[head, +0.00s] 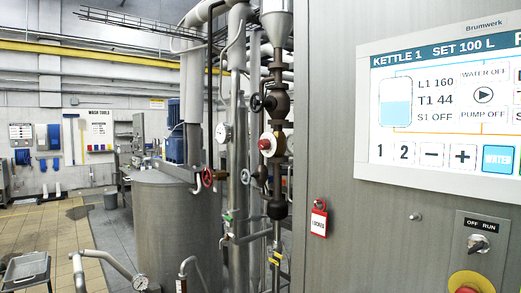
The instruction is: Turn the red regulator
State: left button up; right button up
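A red knob (265,143), which looks like the red regulator, sits on a pale round body on the brown vertical valve line, left of the steel cabinet. A red handwheel (207,177) is lower and to the left, on a pipe beside the steel tank. A black handwheel (257,103) sits above the red knob on the same line. Neither of my grippers is in view.
The steel cabinet with its lit screen (448,108) fills the right side. A red tag (319,220), a selector switch (478,243) and a red push button (470,283) are on its front. A jacketed tank (172,230) stands left of the pipes. Tiled floor (45,225) is open at left.

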aim_at(263, 144)
jog(key=i+j, duration=0.1)
jog(key=j, duration=0.3)
jog(key=i+j, duration=0.1)
jog(key=j, duration=0.25)
jog(key=i+j+z, duration=0.1)
jog(key=j, duration=0.7)
jog(key=i+j+z, duration=0.15)
jog(key=i+j, duration=0.9)
jog(key=i, duration=0.05)
